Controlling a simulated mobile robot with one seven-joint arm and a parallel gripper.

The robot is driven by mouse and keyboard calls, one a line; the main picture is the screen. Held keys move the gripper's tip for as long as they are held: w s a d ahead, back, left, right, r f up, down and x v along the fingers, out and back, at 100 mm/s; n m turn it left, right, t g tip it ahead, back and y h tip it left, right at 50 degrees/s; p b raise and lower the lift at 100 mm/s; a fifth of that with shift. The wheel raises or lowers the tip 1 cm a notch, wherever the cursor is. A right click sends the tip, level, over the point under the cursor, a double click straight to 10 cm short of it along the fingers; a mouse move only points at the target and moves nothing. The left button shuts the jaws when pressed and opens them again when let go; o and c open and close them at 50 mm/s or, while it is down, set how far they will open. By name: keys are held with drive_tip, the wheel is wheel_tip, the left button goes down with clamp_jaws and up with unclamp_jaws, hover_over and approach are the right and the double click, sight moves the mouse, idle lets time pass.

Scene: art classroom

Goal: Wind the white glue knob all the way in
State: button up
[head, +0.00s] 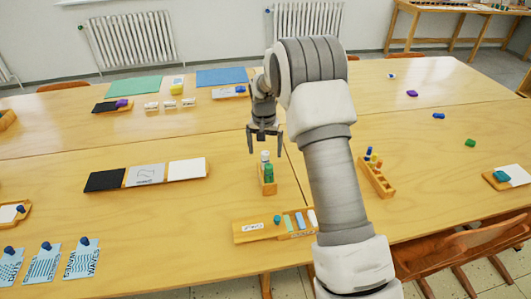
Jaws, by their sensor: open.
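In this view the fingertips lie on either side of the white piece. I cannot tell whether they touch it or how far the knob is wound.
A wooden tray with coloured blocks (249,230) lies in front of the holder. A board with black, grey and white panels (146,175) lies to the left. A wooden rack with small bottles (376,178) stands right of my arm. The table between holder and panels is clear.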

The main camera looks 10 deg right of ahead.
drive_tip(key=m, duration=0.4)
drive_tip(key=shift+m+p, duration=0.3)
drive_tip(key=shift+m, duration=0.1)
drive_tip(key=m, duration=0.3)
drive_tip(key=shift+m+g+h+p, duration=0.3)
drive_tip(key=shift+m, duration=0.1)
drive_tip(key=c, duration=1.4)
drive_tip(key=shift+c, duration=0.2)
